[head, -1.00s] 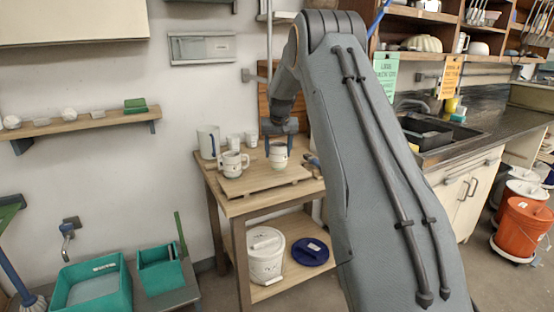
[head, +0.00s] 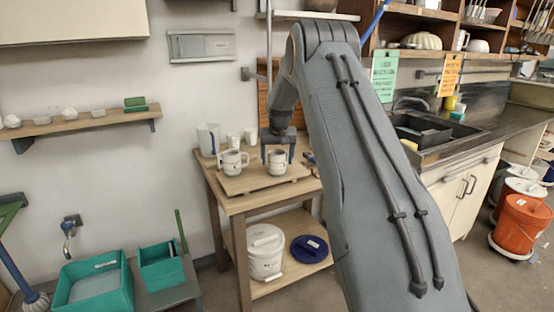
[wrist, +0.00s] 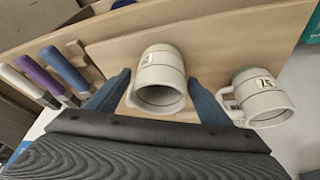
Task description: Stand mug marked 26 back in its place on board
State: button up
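A white mug (head: 277,165) is upright over the right part of the wooden board (head: 246,184). In the wrist view this mug (wrist: 160,78) shows its open top, a small handle to the left and a tag too small to read. A second white mug (head: 231,163) stands on the board's left part; in the wrist view this mug (wrist: 258,97) shows a dark-lettered tag.
The board lies on a wooden table (head: 238,206). A white pitcher (head: 208,140) and small cups (head: 250,136) stand behind it. Several coloured-handled tools (wrist: 62,68) lie beside the board. A lidded white bucket (head: 265,250) and blue lid (head: 309,249) are on the lower shelf.

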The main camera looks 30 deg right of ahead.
jog(key=shift+r, duration=0.1)
jog(key=b+v, duration=0.2)
jog(key=v, duration=1)
jog(key=shift+b, duration=0.4)
jog(key=s+a+f+n+g, duration=0.1)
jog(key=s+a+f, duration=0.4)
jog(key=s, duration=0.8)
jog(key=s+a+f+n+g+y, duration=0.1)
jog(key=s+a+f, duration=0.4)
jog(key=s+a, duration=0.4)
jog(key=s+a+f+n+g, duration=0.1)
jog(key=s+a+f, duration=0.3)
jog(key=s, duration=1.5)
jog(key=a+n, duration=0.1)
jog(key=a, duration=0.3)
jog(key=shift+f+y, duration=0.3)
jog(key=shift+f, duration=0.1)
jog(key=shift+a, duration=0.1)
